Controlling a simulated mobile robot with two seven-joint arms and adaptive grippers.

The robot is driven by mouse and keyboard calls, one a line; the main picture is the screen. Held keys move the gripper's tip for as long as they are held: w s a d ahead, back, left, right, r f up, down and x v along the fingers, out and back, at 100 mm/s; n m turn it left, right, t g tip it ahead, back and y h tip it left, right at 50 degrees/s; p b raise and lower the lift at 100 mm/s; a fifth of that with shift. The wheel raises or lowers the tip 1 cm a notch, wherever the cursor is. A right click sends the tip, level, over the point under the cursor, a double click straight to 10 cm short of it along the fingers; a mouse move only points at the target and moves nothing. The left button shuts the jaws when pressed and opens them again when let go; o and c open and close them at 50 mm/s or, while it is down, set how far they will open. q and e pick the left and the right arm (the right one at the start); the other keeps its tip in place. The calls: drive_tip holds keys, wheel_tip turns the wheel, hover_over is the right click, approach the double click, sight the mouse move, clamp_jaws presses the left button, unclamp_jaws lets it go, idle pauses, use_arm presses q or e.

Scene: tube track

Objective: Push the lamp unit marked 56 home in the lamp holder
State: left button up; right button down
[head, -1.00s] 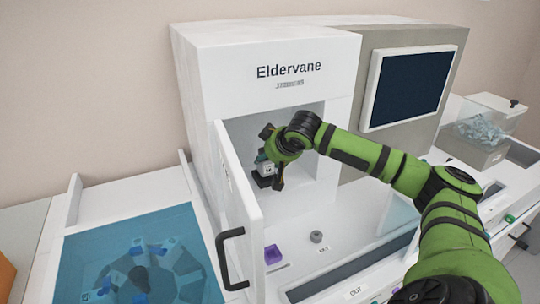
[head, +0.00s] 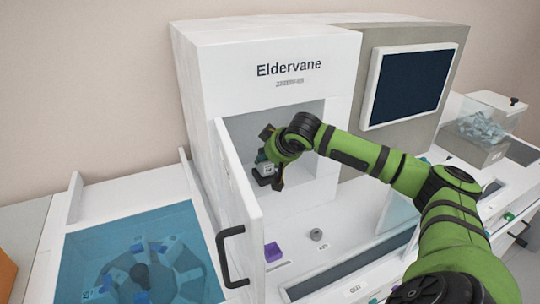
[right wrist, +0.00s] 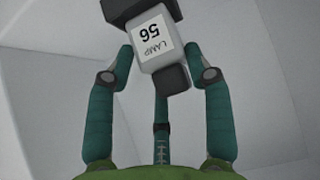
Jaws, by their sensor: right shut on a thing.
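The lamp unit marked 56 (right wrist: 152,45) is a pale grey block with a white label reading "LAMP 56", upside down in the right wrist view. It also shows small in the head view (head: 264,169), inside the open recess of the Eldervane cabinet. My right gripper (right wrist: 160,65) is shut on it, with teal fingers on both sides. A dark part (right wrist: 140,10) lies at the unit's far end; it may be the lamp holder, but I cannot tell how deep the unit sits. In the head view my right gripper (head: 268,160) partly hides the unit. My left gripper is not in view.
The white cabinet (head: 290,50) has its door (head: 238,190) swung open, with a black handle (head: 228,258). A purple block (head: 273,252) and a grey round part (head: 316,234) are on the front shelf. A blue-covered carousel (head: 140,250) is at left.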

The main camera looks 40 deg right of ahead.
drive_tip(key=shift+f, duration=0.65)
idle(1.1)
drive_tip(key=shift+c, duration=2.1)
unclamp_jaws()
drive_tip(key=v, duration=1.2)
drive_tip(key=shift+s+f, duration=0.1)
